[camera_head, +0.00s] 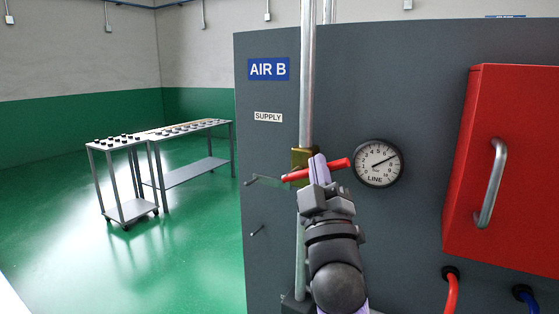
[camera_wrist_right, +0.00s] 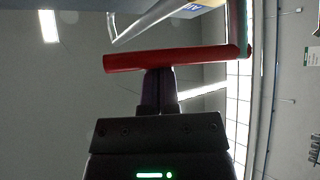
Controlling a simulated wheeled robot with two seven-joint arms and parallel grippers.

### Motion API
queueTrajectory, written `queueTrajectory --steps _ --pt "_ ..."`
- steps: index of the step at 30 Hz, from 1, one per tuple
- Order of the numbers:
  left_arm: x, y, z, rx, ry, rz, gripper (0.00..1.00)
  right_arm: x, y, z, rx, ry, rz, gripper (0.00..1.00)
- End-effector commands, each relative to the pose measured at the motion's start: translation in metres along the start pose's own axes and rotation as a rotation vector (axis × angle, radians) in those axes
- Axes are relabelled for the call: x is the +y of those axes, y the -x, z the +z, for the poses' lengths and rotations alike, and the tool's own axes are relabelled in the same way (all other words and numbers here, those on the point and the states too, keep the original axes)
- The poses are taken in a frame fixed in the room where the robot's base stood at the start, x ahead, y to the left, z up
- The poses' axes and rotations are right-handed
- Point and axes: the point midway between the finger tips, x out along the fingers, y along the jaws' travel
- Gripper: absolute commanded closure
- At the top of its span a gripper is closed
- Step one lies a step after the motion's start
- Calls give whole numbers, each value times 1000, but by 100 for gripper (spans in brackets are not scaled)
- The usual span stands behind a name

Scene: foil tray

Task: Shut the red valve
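The valve's red lever handle (camera_head: 337,168) lies across the upright silver pipe (camera_head: 307,80), nearly level with its right end slightly higher. Part of the brass-coloured valve body (camera_head: 300,156) shows behind it. My right gripper (camera_head: 318,160) is at the handle, with its finger crossing in front of the bar. In the right wrist view the handle (camera_wrist_right: 190,60) runs across the fingertips (camera_wrist_right: 159,72), which sit side by side with almost no gap. They seem to touch the bar without gripping it; their very tips are hidden behind it. My left gripper is out of view.
A grey panel (camera_head: 270,205) carries an AIR B sign (camera_head: 268,69), a SUPPLY label (camera_head: 268,117) and a round gauge (camera_head: 378,163) close right of the handle. A red box (camera_head: 510,150) juts out at right. Two carts (camera_head: 122,142) (camera_head: 195,130) stand far left on open green floor.

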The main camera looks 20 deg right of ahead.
Motion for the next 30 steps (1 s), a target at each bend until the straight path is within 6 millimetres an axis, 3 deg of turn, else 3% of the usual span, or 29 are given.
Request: queueTrajectory --steps 15,30 --pt "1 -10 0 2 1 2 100 -9 17 15 -3 2 -4 100" --pt "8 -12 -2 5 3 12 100 -14 22 20 -6 3 -7 100"
